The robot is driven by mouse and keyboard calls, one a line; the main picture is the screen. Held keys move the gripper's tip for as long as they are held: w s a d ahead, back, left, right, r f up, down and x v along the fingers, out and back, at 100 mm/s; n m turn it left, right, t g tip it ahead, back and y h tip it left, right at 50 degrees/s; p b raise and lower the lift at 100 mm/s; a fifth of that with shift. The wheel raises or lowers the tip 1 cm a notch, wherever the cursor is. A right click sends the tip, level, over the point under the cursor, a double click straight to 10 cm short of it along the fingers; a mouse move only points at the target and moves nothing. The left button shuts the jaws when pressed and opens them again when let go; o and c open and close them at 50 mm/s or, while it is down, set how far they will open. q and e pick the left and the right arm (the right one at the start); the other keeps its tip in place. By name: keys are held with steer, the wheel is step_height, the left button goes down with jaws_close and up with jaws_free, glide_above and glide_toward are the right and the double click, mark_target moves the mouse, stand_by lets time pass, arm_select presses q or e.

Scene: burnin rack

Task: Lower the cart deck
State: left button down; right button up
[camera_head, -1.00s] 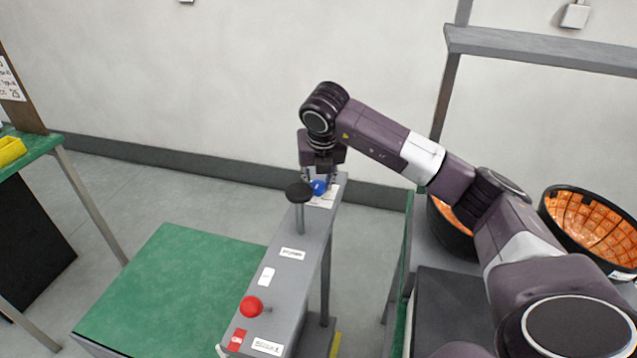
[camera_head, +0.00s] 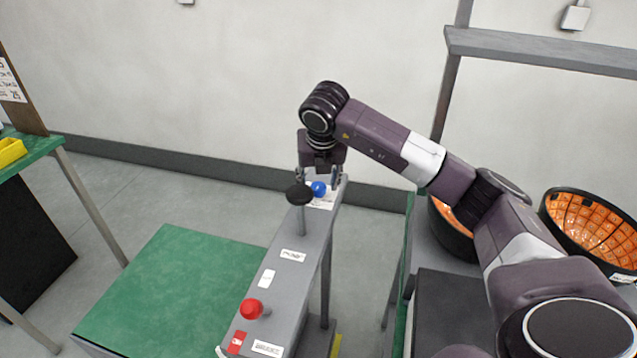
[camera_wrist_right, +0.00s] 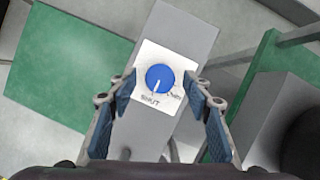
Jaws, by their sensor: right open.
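The cart's green deck (camera_head: 165,290) lies low at the left of a grey control post (camera_head: 280,278). A blue knob (camera_head: 318,188) sits on a white plate at the far end of the post's top. In the right wrist view the blue knob (camera_wrist_right: 160,79) has a white pointer line, with "SHUT" and a second, partly legible word printed below it. A black knob on a stem (camera_head: 299,194) and a red knob (camera_head: 251,308) stand nearer. My right gripper (camera_head: 318,180) is open above the blue knob, its fingers (camera_wrist_right: 161,105) apart on either side. My left gripper is not in view.
A green table (camera_head: 30,150) with a yellow bin (camera_head: 11,152) is at the left. Black baskets with orange insides (camera_head: 590,225) stand at the right under a grey frame (camera_head: 540,50). Bare floor lies behind the deck.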

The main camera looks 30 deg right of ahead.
steer(key=v, duration=1.1)
steer(key=shift+s+r, duration=0.15)
steer(key=shift+r, duration=0.1)
